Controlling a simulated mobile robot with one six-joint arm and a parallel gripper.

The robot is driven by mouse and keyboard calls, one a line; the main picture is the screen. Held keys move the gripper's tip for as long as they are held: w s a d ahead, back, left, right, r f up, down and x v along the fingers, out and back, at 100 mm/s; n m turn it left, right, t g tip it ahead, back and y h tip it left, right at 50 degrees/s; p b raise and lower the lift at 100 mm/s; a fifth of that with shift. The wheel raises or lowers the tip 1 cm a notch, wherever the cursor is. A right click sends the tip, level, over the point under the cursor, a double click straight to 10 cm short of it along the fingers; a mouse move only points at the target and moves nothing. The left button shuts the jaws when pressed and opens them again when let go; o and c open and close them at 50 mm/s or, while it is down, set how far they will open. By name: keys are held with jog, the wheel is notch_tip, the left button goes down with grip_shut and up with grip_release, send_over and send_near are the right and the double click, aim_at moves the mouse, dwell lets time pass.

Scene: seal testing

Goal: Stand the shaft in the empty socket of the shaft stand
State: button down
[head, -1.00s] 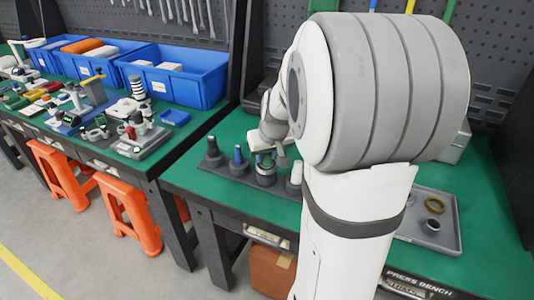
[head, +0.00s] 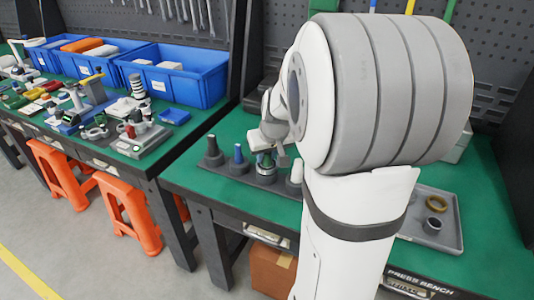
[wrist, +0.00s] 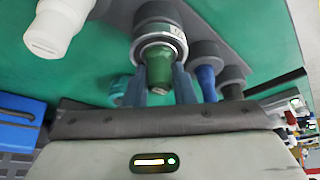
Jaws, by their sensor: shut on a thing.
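The shaft stand (head: 225,170) is a dark grey block on the green bench top. My gripper (head: 272,151) is over the stand, between the blue and white shafts. In the wrist view my gripper (wrist: 159,85) is shut on a green shaft (wrist: 158,68). A silver ring (wrist: 160,36) surrounds the shaft's far end, at a dark grey socket (wrist: 158,12) of the stand. I cannot tell how deep the shaft sits. A dark grey shaft (head: 213,146), a blue shaft (head: 238,154) and a white shaft (head: 297,171) stand in the same row.
A grey tray (head: 452,215) with a brass ring (head: 436,202) and a grey ring (head: 432,224) lies at the right of the bench. My arm hides the bench's middle. Blue bins (head: 187,82) stand on the left bench. A teal part (wrist: 120,88) shows beside one finger.

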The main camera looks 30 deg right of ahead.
jog(key=c, duration=1.5)
grip_release()
jog(key=shift+c, duration=0.2)
jog(key=shift+o, duration=0.3)
jog(key=o, duration=0.5)
jog(key=shift+f, duration=0.1)
jog(key=shift+s+r+p, duration=0.1)
jog(key=shift+r+p, duration=3.45)
jog(key=shift+r, duration=1.7)
jog(key=shift+a+f, duration=0.1)
